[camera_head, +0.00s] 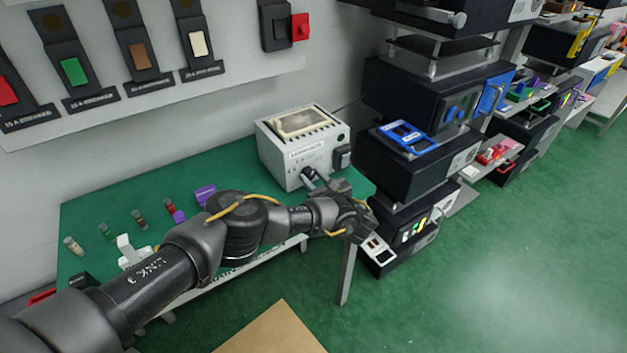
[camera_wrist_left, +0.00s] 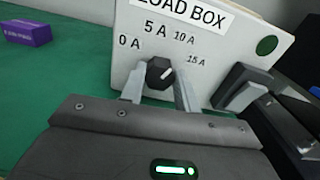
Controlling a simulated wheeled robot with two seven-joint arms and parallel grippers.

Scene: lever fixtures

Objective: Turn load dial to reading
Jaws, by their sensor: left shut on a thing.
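The load box (camera_head: 283,155) is a pale box with a vented top, standing on the green table. In the left wrist view its front panel (camera_wrist_left: 215,62) reads "LOAD BOX", with marks 0 A, 5 A, 10 A and 15 A around a black load dial (camera_wrist_left: 160,71). The white line on the dial slants up to the right, roughly toward the 10 A to 15 A side. My left gripper (camera_wrist_left: 160,90) has one finger on each side of the dial and is shut on it. In the head view the left gripper (camera_head: 312,178) is at the box's front, where the dial is hidden.
A dark switch (camera_head: 342,157) sits on the box's right side, with a green round spot above it. A purple block (camera_head: 205,194) and several small vials lie on the table (camera_head: 100,210). Black equipment racks (camera_head: 405,160) stand close on the right.

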